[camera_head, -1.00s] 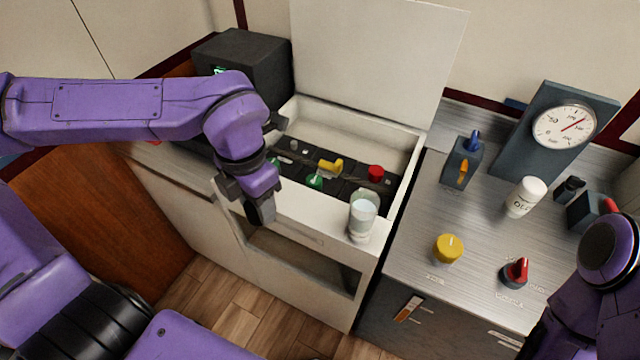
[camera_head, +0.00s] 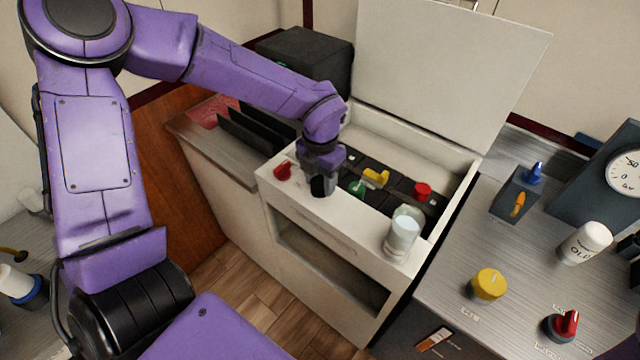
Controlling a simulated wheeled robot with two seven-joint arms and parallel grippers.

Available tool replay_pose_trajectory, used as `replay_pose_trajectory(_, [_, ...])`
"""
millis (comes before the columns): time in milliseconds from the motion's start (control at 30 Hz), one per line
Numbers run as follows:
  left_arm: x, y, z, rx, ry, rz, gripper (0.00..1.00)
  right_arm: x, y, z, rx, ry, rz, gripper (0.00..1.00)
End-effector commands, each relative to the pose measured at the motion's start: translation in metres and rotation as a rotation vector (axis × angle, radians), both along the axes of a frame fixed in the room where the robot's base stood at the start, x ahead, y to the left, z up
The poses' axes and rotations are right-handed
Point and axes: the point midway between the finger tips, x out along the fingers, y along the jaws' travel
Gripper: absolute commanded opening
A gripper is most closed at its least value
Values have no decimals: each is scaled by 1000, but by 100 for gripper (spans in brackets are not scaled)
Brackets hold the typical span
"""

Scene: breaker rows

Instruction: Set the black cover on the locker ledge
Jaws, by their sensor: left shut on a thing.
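My left gripper (camera_head: 321,172) comes down over the white ledge (camera_head: 350,217) along the front of the open locker. It is shut on a small dark thing, which looks like the black cover (camera_head: 322,187). The gripper hides much of it, and I cannot tell whether it touches the ledge. A red knob (camera_head: 283,171) is on the ledge just left of the gripper. A clear glass (camera_head: 402,236) stands at the ledge's right end. My right gripper is not in view.
Inside the locker are a yellow piece (camera_head: 376,177), a green one (camera_head: 357,188) and a red one (camera_head: 422,190). The raised lid (camera_head: 450,70) stands behind. A metal counter at right holds a yellow knob (camera_head: 489,285) and a white bottle (camera_head: 585,243). Ledge between gripper and glass is bare.

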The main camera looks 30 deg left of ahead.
Motion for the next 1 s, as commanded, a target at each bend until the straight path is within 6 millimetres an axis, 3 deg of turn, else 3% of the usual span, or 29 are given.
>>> replay_pose_trajectory(133, [-2, -1, -21, 0, 3, -2, 17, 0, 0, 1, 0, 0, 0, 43])
replay_pose_trajectory(500, [-2, -1, -27, -1, 2, -2, 17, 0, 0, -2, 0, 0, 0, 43])
replay_pose_trajectory(533, [-2, -1, -25, -1, 1, -2, 56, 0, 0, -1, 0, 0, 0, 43])
replay_pose_trajectory(600, [-2, -1, -25, -1, 2, -2, 72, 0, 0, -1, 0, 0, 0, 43])
replay_pose_trajectory(867, [-2, -1, -24, 0, 2, -2, 72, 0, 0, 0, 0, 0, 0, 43])
replay_pose_trajectory(1000, [0, -1, -9, -1, -3, 0, 72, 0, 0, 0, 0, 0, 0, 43])
